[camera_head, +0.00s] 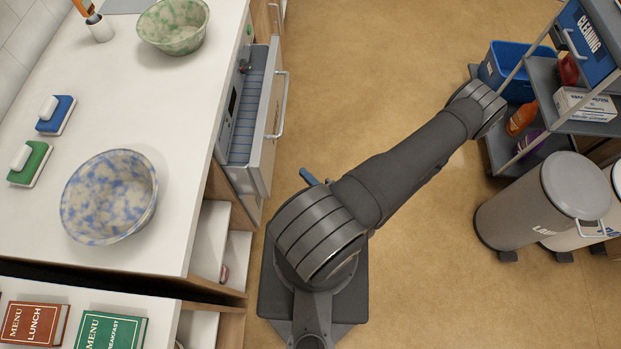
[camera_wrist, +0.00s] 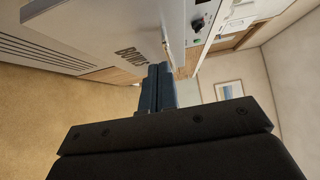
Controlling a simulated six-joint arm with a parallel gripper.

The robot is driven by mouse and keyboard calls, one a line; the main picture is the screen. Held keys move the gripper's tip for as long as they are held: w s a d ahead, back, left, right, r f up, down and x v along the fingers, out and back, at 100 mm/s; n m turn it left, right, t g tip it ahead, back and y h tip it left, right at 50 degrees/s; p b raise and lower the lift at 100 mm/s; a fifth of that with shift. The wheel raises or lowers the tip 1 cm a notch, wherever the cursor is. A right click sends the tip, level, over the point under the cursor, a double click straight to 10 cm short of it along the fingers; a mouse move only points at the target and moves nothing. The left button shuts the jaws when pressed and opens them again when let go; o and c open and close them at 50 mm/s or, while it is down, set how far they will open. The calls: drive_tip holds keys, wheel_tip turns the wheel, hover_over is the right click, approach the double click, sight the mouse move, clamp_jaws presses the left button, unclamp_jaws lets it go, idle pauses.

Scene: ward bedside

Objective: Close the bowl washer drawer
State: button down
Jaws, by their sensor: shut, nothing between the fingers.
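In the head view the bowl washer (camera_head: 236,110) sits under the counter on the left. Its drawer (camera_head: 262,140) stands partly out, with blue slats showing inside and a bar handle (camera_head: 281,105) on its front. In the wrist view a pale front panel (camera_wrist: 105,35) with partly cut lettering fills the upper left. My gripper (camera_wrist: 157,72) has its blue fingers together, empty, pointing toward the panel's right edge. I cannot tell whether they touch it. In the head view a small blue piece shows beside my arm; the rest of the gripper is hidden.
A blue-speckled bowl (camera_head: 108,197) and a green-speckled bowl (camera_head: 172,26) stand on the counter (camera_head: 190,165). A shelf cart (camera_head: 548,75) and grey bins (camera_head: 540,200) stand at right. Open floor (camera_head: 350,60) lies between counter and cart.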

sight(272, 96)
drive_tip(key=w+d+r+n+g+h, duration=0.1)
drive_tip(key=w+d+r, duration=0.15)
drive_tip(key=w, duration=0.85)
drive_tip(key=w+d+r+n, duration=0.1)
drive_tip(key=w+d, duration=0.2)
drive_tip(key=w, duration=0.8)
drive_tip(key=s+a+x, duration=0.1)
drive_tip(key=s+x, duration=0.1)
drive_tip(key=x, duration=1.1)
drive_tip(key=shift+a+f+m, duration=0.3)
drive_tip(key=shift+a+f, duration=0.1)
drive_tip(key=a, duration=0.9)
drive_tip(key=shift+a, duration=0.25)
drive_tip(key=shift+a+r, duration=0.1)
